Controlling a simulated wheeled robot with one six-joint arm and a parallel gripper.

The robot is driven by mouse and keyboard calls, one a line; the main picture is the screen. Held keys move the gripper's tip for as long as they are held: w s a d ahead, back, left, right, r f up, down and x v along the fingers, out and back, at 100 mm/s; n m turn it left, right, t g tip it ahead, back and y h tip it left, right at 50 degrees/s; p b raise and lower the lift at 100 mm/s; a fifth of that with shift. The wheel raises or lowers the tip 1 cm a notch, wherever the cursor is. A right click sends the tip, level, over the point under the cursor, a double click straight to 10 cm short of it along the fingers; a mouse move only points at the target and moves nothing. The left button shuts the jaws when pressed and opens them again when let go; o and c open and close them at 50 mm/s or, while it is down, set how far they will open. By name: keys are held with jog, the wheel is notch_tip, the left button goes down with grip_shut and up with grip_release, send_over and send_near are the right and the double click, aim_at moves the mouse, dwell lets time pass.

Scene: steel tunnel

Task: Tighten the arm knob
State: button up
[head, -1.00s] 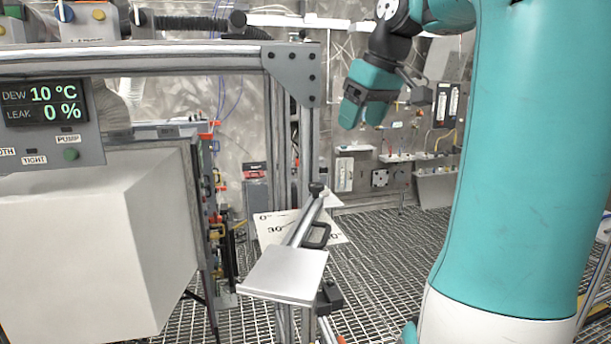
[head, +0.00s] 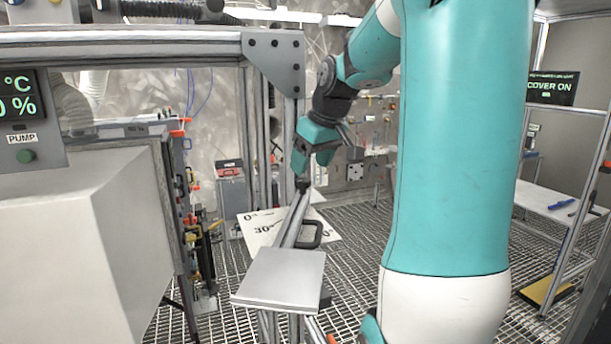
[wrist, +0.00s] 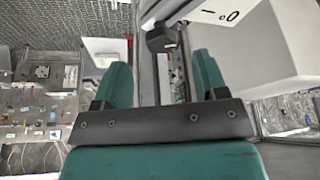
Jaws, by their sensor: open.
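The arm knob (head: 302,186) is a small black knob at the upper end of a tilted grey metal arm (head: 292,222). A flat pale plate (head: 280,278) sits at the arm's lower end. My gripper (head: 301,170) points down just above the knob in the head view, and its fingertips partly crowd it. In the wrist view the two teal fingers (wrist: 161,78) are spread with nothing between them. The black knob (wrist: 160,38) shows there beyond the fingertips, roughly in line with the gap. I cannot tell whether a finger touches it.
A white angle board (head: 262,228) marked 0° and 30° stands behind the arm. A black handle (head: 312,236) sticks out beside the arm. A grey upright post (head: 252,150) and a large white box (head: 60,260) stand to the left.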

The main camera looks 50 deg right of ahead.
aim_at(303, 181)
jog(key=shift+p+x, duration=0.3)
jog(key=shift+x, duration=1.9)
jog(key=shift+c, duration=0.5)
jog(key=c, duration=0.8)
jog(key=shift+w+a+f+m+h+b, duration=0.15)
jog(key=shift+m+h+b, duration=0.35)
jog(key=shift+m, duration=0.5)
jog(key=m, duration=0.2)
jog(key=shift+a+m+h, duration=0.1)
jog(key=shift+m+h, duration=0.2)
jog(key=shift+h, duration=0.1)
jog(key=o, duration=0.9)
